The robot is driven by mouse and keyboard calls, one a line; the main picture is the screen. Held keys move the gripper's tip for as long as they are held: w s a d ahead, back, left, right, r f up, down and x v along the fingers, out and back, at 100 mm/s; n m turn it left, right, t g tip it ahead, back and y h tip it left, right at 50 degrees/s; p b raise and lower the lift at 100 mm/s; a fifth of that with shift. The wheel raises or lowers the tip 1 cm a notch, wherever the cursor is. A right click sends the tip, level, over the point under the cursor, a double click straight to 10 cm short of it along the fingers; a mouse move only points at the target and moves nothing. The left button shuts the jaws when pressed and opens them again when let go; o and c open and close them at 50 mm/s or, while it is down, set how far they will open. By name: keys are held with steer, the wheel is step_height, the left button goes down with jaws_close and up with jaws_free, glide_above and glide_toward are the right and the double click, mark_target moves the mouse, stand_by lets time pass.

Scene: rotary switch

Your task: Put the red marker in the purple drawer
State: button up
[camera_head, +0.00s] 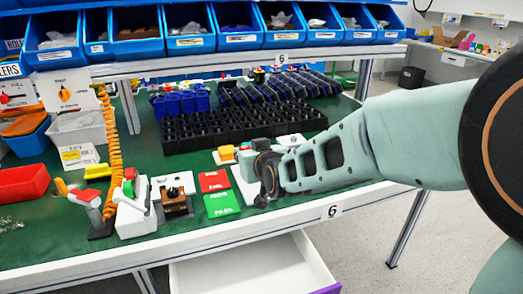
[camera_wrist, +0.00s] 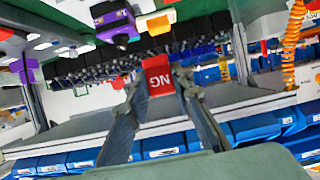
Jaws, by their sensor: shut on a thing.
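My gripper (camera_head: 266,182) is low over the front part of the green work table, right of a red card. In the wrist view the two fingers of my gripper (camera_wrist: 158,92) are on either side of a red marker (camera_wrist: 157,76) with the white letters NG, and they are shut on it. In the head view the marker is not clear, as the gripper and arm cover that spot. A white drawer (camera_head: 245,270) with a purple front edge (camera_head: 328,289) stands open below the table's front edge. Its front is mostly cut off by the picture.
A red card (camera_head: 213,181) and a green card (camera_head: 222,204) lie left of my gripper. A white device (camera_head: 135,210) and an orange coiled cable (camera_head: 112,145) stand further left. A black tray (camera_head: 235,130) is behind. Blue bins (camera_head: 190,40) line the shelf above.

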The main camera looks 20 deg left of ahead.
steer(key=w+d+f+m+t+h, duration=0.1)
steer(key=w+d+f+m+h, duration=0.15)
steer(key=d, duration=1.05)
steer(key=w+d+f+m+t+h, duration=0.1)
steer(key=w+d+m+h, duration=0.2)
steer(key=d, duration=1)
steer(key=w+d+f+m+t+h, duration=0.1)
steer(key=w+d+m+h, duration=0.15)
steer(key=d, duration=1.15)
step_height(320, 180, up, 26)
steer(key=p, duration=2.6)
steer(key=shift+s+d+r, duration=0.15)
